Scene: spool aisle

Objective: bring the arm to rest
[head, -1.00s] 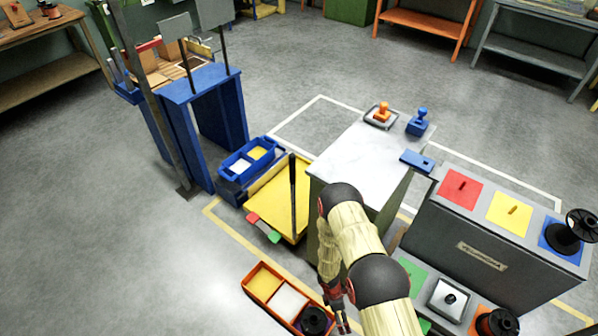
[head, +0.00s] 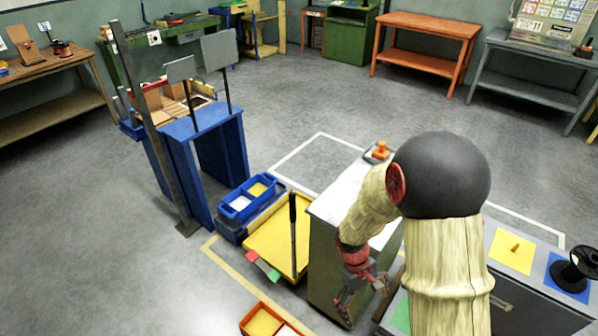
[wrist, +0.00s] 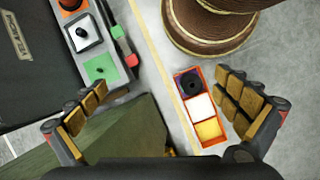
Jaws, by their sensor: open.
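My gripper (head: 358,292) hangs at the end of my bent arm, low beside the green cabinet (head: 328,270) with the pale top. In the wrist view my gripper (wrist: 172,112) has its two fingers wide apart with nothing between them. Below and between the fingers, the floor and an orange tray (wrist: 201,143) show. The tray has a black spool (wrist: 189,84) in one compartment, then a white and a yellow compartment. My arm hides much of the cabinet top and the grey stand in the head view.
The grey stand (head: 513,297) with coloured squares and a black spool (head: 574,268) is at right. A yellow cart (head: 268,240) and blue bin (head: 246,202) stand left of the cabinet. A blue table (head: 203,115) is further left. Open floor lies around.

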